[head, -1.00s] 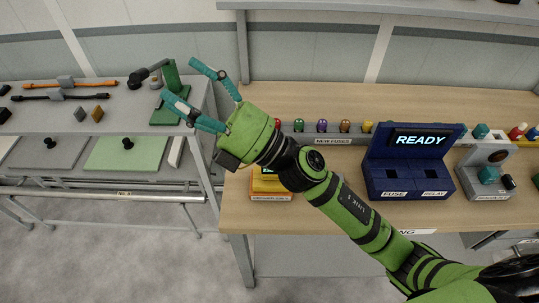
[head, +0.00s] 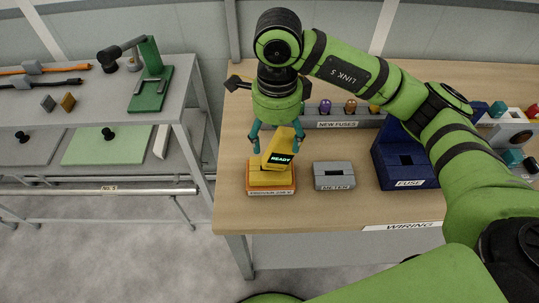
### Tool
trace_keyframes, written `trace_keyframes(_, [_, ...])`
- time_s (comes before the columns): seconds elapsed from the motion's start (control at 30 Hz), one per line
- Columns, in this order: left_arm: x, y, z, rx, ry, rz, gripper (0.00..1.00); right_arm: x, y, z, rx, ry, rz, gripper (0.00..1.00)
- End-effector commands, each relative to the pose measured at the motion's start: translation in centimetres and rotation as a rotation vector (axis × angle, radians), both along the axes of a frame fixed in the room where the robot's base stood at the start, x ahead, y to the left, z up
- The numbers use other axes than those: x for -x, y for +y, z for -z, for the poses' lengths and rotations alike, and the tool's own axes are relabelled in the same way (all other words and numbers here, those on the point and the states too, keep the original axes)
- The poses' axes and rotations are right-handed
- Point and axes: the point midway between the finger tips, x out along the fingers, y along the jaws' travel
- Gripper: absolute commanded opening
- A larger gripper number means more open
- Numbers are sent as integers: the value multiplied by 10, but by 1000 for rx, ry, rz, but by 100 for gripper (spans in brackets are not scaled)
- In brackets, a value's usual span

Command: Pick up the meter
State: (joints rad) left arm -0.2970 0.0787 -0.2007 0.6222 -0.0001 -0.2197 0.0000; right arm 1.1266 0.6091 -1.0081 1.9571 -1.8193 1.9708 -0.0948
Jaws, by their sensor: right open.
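The yellow meter (head: 279,149) has a lit display reading READY. It stands tilted on a yellow and orange base unit (head: 271,190) at the left front of the wooden bench. My right gripper (head: 276,148) points down over it, open, with one teal finger on each side of its upper part. I cannot tell whether the fingers touch it. A grey holder (head: 333,183) labelled METER, with an empty slot, sits just right of the base unit. My left gripper is not in view.
A dark blue fuse station (head: 391,171) stands right of the holder, partly behind my arm. A rack labelled NEW FUSES (head: 337,125) lies behind. A grey shelf (head: 90,108) with tools and a green stand (head: 150,88) is at left. The bench front is clear.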

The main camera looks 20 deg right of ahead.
Motion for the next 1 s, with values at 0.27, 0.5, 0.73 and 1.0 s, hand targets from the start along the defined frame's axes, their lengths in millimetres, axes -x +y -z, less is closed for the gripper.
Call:
trace_keyframes(0.27, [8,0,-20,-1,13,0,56,1,4,23,-3,7,-1,74])
trace_keyframes(0.5, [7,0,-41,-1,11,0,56,1,11,59,-3,6,-1,74])
trace_keyframes(0.73, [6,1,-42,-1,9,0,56,0,11,70,-3,1,-2,74])
trace_keyframes(1.0, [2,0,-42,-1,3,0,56,0,11,70,-4,2,-2,10])
